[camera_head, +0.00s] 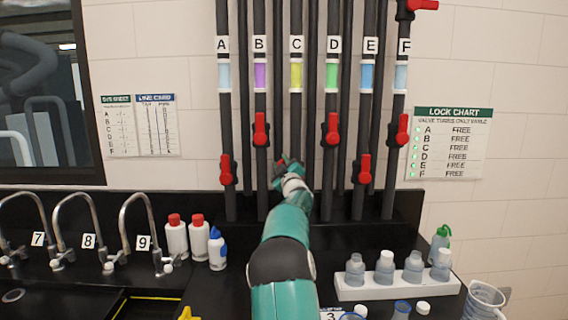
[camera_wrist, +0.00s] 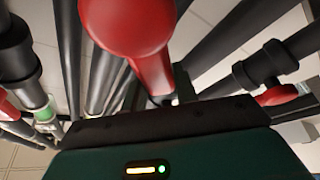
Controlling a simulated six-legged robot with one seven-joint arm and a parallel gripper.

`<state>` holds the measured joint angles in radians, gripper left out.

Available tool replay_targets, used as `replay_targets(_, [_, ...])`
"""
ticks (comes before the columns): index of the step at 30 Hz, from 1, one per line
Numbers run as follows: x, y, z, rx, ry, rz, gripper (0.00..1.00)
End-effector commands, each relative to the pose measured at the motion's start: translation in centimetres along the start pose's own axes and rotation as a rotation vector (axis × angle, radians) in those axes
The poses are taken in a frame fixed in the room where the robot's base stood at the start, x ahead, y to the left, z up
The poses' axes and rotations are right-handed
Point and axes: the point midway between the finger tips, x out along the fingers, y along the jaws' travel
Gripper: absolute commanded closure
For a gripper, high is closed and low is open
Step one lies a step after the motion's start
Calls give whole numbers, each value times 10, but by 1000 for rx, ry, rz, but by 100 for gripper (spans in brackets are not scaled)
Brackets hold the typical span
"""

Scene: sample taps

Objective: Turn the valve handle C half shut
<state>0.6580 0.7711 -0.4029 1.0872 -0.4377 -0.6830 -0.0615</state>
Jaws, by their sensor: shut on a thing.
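Pipe C (camera_head: 296,100) is a black vertical pipe with a yellow band and a letter C label (camera_head: 296,44) on the wall. My teal arm reaches up to it from below. My gripper (camera_head: 281,165) is at the valve on pipe C and shut on its red handle; only a small bit of red shows there in the head view. In the wrist view the red handle (camera_wrist: 150,65) fills the top middle, close above the dark gripper edge. The fingertips are hidden in the wrist view, and the handle's exact angle is hard to tell.
Red handles on pipes B (camera_head: 261,129) and D (camera_head: 332,129) stand upright close on either side. Lower handles sit on pipes A (camera_head: 228,170) and E (camera_head: 364,169). A lock chart (camera_head: 449,143) lists all valves as FREE. Bottles in a white rack (camera_head: 398,289) stand at right.

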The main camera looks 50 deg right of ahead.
Motion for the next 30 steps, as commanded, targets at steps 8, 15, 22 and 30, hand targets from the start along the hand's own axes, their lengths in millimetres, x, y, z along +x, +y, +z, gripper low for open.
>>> replay_targets(8, [0, -3, -1, -29, 1, -12, 100])
replay_targets(15, [0, -3, -1, -28, 1, -12, 100])
replay_targets(22, [0, -3, 0, -28, 1, -12, 49])
replay_targets(30, [-2, -2, 0, -27, 1, -12, 49])
